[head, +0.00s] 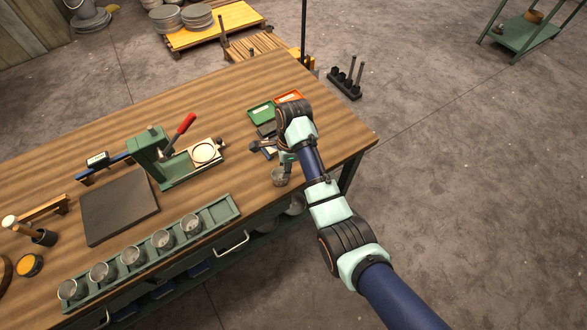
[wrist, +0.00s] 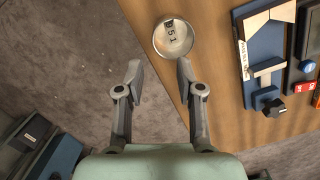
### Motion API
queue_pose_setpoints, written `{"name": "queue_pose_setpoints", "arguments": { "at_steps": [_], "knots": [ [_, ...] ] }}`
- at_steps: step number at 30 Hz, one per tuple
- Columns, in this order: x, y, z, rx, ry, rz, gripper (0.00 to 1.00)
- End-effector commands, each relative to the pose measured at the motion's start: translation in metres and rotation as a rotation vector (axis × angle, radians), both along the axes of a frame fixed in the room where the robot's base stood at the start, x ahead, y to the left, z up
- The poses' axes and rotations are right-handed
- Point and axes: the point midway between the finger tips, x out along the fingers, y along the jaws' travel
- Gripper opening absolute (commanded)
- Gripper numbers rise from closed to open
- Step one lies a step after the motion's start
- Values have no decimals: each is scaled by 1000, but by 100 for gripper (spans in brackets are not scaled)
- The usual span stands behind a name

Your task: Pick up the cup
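A small round metal cup (head: 279,177) stands near the table's front edge, just below my gripper (head: 284,160) in the head view. In the wrist view, the cup (wrist: 173,38) shows its round opening with dark characters inside. My gripper (wrist: 159,70) is open, its two fingers apart with nothing between them. The cup lies beyond the fingertips, nearer the right finger. The exact height gap between fingers and cup cannot be told. More such cups (head: 132,255) stand in a row in a green tray (head: 221,211) to the left.
A green press with a red lever (head: 183,128) stands mid-table, beside a dark flat plate (head: 118,207). Green (head: 261,112) and orange (head: 289,96) trays lie behind my gripper. A blue block fixture (wrist: 262,60) is right of the cup in the wrist view. Floor lies beyond the edge.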

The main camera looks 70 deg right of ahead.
Motion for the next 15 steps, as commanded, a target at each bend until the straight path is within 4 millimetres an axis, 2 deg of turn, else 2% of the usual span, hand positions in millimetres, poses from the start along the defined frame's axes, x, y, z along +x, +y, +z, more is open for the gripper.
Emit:
{"name": "queue_pose_setpoints", "arguments": {
  "at_steps": [7, 11, 15],
  "knots": [
    [3, 3, -24, 0, 0, 5, 37],
    [4, 3, -28, -2, -1, 6, 37],
    [5, 7, -53, 1, 1, 7, 37]
  ]
}}
